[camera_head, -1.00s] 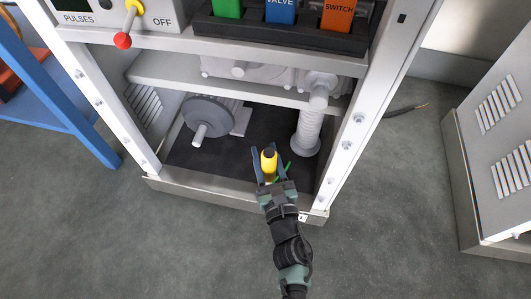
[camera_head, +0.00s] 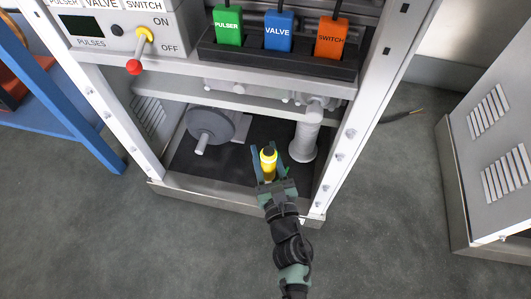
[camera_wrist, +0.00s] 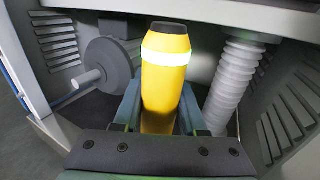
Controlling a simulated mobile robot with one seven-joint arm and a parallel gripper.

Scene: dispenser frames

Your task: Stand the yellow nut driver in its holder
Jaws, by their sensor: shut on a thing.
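The yellow nut driver (camera_head: 268,163) has a fat yellow handle with a dark cap and a pale band. In the wrist view its handle (camera_wrist: 166,82) stands roughly upright between the two fingers. My gripper (camera_head: 268,170) is shut on it, low inside the open cabinet near its front sill. The lower end of the driver is hidden by the fingers and the gripper body. I cannot make out a holder for it in these views.
The cabinet's shelf (camera_head: 230,94) runs above the gripper. A grey motor (camera_head: 212,124) stands left and a ribbed hose (camera_head: 303,142) stands close on the right. White posts flank the opening. Green, blue and orange blocks (camera_head: 278,32) sit in a dark rack above.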

